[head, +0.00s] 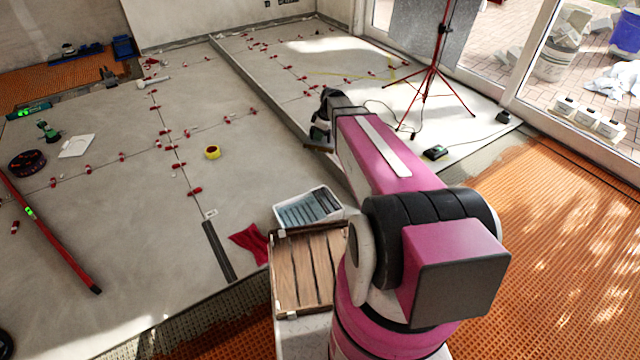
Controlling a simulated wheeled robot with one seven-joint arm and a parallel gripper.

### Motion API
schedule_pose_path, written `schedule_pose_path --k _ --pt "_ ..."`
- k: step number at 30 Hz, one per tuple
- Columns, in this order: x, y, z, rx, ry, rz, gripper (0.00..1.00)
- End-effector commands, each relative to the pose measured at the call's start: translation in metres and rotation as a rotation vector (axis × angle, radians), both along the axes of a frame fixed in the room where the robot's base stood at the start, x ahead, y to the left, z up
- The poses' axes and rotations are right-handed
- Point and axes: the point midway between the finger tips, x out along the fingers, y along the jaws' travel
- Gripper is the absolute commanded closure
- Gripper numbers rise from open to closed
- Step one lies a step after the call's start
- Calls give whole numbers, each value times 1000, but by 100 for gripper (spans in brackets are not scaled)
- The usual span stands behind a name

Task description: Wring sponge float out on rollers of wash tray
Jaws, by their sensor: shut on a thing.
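The wash tray (335,203) is a white-rimmed tub with dark blue-grey bars, probably its rollers, across the top. It sits just beyond the wooden slatted crate, below the middle of the head view. My gripper (321,124) is at the far end of my pink arm, up and right of the tray in the picture. It is shut on the sponge float (317,146), a small flat dark-brownish block, held apart from the tray. The float's underside and the grip itself are too small to make out clearly.
A slatted wooden crate (297,270) stands in front of the tray, with a red cloth (250,243) at its left. A red tripod (432,75) stands at the back right. Red levelling clips (195,191) dot the tile joints.

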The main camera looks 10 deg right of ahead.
Motion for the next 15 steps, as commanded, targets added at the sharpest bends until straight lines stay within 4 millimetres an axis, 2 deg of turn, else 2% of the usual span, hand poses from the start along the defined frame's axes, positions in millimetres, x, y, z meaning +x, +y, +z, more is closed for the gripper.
schedule_pose_path --k 1,15 --pt "6 0 -18 1 3 44 100" --pt "12 0 -169 2 4 480 100"
